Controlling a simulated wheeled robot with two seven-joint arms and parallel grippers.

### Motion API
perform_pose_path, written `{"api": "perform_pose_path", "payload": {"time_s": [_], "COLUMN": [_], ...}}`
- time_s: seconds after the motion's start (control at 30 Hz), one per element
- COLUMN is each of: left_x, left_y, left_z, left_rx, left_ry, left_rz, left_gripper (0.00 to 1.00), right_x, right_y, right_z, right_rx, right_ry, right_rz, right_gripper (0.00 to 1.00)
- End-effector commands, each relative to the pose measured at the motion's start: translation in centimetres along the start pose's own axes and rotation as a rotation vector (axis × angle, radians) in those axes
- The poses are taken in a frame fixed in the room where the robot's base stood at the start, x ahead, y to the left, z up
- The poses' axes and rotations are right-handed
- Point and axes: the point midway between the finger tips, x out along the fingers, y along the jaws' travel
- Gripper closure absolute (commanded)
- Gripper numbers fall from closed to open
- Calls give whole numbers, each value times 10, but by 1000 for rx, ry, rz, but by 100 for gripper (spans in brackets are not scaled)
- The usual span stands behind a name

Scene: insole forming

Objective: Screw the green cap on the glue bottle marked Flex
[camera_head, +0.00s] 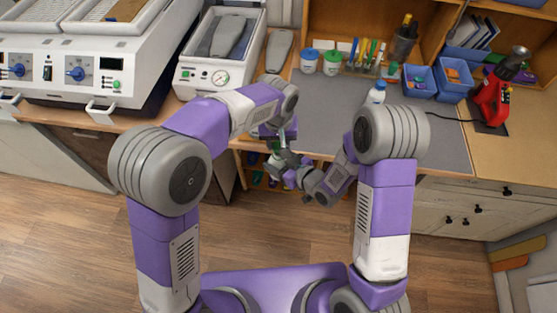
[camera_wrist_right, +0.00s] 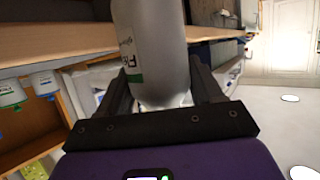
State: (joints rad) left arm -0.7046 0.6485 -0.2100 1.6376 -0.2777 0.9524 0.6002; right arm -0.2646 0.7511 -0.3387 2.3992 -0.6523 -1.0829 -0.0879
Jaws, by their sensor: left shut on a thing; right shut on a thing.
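The glue bottle (camera_wrist_right: 155,50) is pale grey-white, with a label of which "Fle" and a green patch can be read in the right wrist view. My right gripper (camera_wrist_right: 165,95) is shut on it, one finger on each side; the bottle's far end runs out of the frame. In the head view my right gripper (camera_head: 288,167) is in front of the bench edge, close below my left gripper (camera_head: 283,141). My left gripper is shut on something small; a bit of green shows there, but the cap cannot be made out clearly. Whether cap and bottle touch is hidden.
A grey mat (camera_head: 330,118) covers the bench middle, mostly clear. Jars with blue (camera_head: 309,60) and green lids (camera_head: 332,62), blue bins (camera_head: 420,80) and a red tool (camera_head: 495,98) stand behind.

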Motion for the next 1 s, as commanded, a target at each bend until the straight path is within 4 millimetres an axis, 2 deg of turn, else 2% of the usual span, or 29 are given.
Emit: {"api": "perform_pose_path", "payload": {"time_s": [0.53, 1.0], "left_x": [0, 17], "left_y": [0, 0], "left_z": [1, 3], "left_rx": [0, 0], "left_ry": [-1, -1], "left_rz": [1, 1], "left_gripper": [92, 92], "right_x": [0, 0], "right_y": [0, 0], "right_z": [-1, -1], "right_rx": [-1, 0], "right_ry": [2, 2], "right_rz": [0, 0], "right_gripper": [89, 89]}}
